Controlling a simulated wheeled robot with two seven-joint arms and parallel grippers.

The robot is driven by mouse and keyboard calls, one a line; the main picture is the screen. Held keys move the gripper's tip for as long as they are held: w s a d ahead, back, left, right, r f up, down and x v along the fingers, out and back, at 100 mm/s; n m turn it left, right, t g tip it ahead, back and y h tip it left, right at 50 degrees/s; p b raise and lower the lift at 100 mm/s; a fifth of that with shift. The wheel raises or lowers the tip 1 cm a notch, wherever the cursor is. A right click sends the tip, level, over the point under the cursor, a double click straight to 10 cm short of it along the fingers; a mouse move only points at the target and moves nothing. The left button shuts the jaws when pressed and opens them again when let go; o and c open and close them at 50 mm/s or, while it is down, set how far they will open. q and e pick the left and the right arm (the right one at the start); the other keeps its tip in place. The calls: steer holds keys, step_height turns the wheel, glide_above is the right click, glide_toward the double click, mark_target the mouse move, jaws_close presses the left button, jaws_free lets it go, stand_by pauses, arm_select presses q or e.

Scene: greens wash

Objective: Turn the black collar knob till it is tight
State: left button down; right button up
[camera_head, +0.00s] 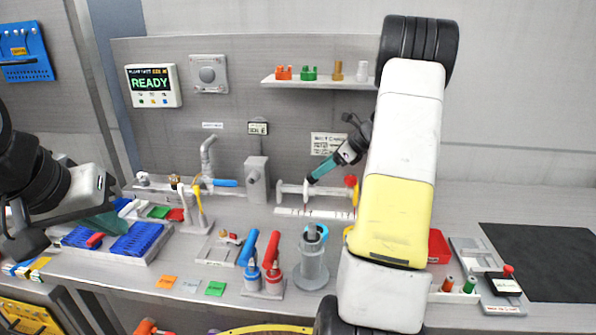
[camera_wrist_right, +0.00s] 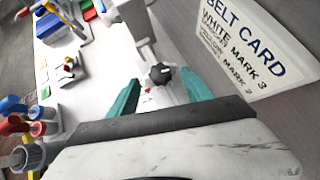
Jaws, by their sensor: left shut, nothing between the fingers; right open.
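The black collar knob (camera_wrist_right: 160,75) shows in the right wrist view as a small dark knob with a white mark on top, beside a light grey upright post. It lies between and just beyond the two teal fingertips of my right gripper (camera_wrist_right: 158,95), which is open and does not visibly touch it. In the head view my right gripper (camera_head: 318,174) points down at the grey bench fixture (camera_head: 292,189); I cannot make out the knob there. My left gripper (camera_head: 108,224) is shut and empty at the left, over the blue trays.
The belt card (camera_head: 328,145) is on the back wall, close beside my right gripper; its text shows in the wrist view (camera_wrist_right: 250,45). Red and blue handled valves (camera_head: 262,275), a grey cylinder (camera_head: 312,262) and a faucet (camera_head: 208,158) crowd the bench. A black mat (camera_head: 545,260) lies clear at right.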

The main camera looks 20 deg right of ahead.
steer(key=shift+x, duration=1.95)
